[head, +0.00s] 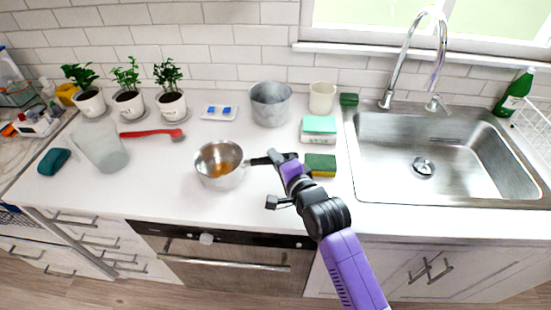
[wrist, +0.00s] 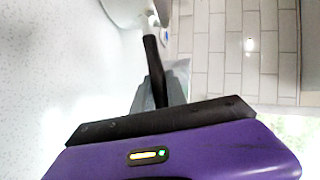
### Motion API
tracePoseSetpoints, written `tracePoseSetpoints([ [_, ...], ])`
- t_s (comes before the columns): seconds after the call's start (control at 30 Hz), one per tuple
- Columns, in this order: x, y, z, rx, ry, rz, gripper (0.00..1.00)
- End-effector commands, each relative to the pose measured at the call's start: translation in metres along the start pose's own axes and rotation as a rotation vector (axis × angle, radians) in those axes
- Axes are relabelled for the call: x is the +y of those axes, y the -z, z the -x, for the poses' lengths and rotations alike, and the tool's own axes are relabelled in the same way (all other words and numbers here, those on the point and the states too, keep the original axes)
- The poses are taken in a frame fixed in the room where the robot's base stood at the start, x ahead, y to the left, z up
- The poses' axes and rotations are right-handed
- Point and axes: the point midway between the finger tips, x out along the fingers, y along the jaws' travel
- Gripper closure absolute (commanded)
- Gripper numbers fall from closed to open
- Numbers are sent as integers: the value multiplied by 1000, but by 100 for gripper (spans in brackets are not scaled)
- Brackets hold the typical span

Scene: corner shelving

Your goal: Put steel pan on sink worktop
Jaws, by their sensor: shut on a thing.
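The steel pan (head: 217,175) is on or just above the white worktop (head: 160,195), left of the sink (head: 440,185); I cannot tell if its base touches. It is upright, with something orange-brown inside. Its black handle points right, to my gripper (head: 279,160), which is shut on it. In the wrist view the black handle (wrist: 153,65) runs up from my gripper to the pan's edge (wrist: 128,10) at the top. The fingertips are partly hidden there.
Right of the pan are a grey pot (head: 270,105), a white cup (head: 322,97), a green-topped box (head: 319,128) and a sponge (head: 321,165).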

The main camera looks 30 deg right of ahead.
Motion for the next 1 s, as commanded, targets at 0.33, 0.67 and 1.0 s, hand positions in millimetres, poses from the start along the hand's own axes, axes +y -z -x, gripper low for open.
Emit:
tracePoseSetpoints([
  [0.33, 1, 0, -1, 0, 5, -1, 100],
  [0.67, 2, 0, -1, 0, 1, 0, 61],
  [1.0, 2, 0, 18, 0, 0, -1, 61],
])
